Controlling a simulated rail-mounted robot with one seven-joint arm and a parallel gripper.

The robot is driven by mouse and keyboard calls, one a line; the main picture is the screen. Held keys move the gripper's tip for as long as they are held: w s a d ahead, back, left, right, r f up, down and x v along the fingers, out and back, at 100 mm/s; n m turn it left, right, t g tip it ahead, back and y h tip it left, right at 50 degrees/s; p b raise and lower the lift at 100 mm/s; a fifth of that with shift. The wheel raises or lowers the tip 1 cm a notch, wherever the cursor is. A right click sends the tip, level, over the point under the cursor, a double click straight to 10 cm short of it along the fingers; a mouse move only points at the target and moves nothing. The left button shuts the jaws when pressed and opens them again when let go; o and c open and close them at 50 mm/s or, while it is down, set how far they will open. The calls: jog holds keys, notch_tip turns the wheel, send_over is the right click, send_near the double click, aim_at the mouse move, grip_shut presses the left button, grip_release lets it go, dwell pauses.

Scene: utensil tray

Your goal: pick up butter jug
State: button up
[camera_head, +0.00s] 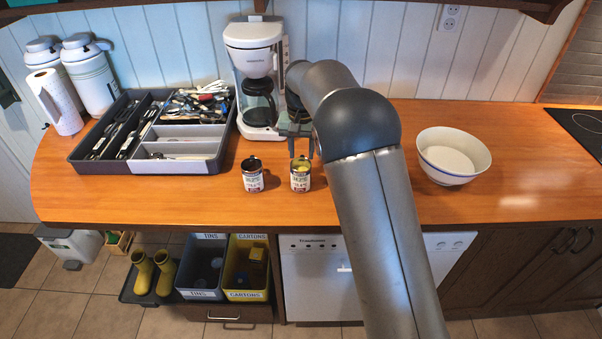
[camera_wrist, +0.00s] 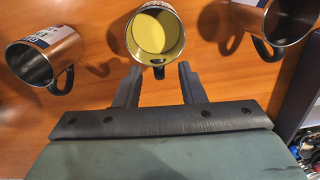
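The butter jug, a small metal mug with a white label and yellow contents (camera_head: 300,181), stands upright on the wooden counter. In the wrist view its yellow inside (camera_wrist: 152,33) faces the camera, and its dark handle points toward my gripper. My gripper (camera_wrist: 160,70) is open, with its two fingers apart on either side of the handle. I cannot tell whether either finger touches it. In the head view my gripper (camera_head: 299,146) is just behind the jug, partly hidden by my arm.
A similar mug (camera_head: 252,180) stands left of the jug; it is at right in the wrist view (camera_wrist: 291,18). Another mug (camera_wrist: 45,55) shows at left there, hidden in the head view. The utensil tray (camera_head: 100,167), coffee maker (camera_head: 253,38) and white bowl (camera_head: 448,172) stand around.

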aim_at(302, 156)
jog(key=shift+w+d+f+p, duration=0.1)
jog(key=shift+f+p, duration=0.35)
jog(key=shift+f, duration=0.95)
jog(key=shift+w+f+p, duration=0.1)
jog(key=shift+f+p, duration=0.3)
jog(key=shift+f, duration=0.95)
grip_shut()
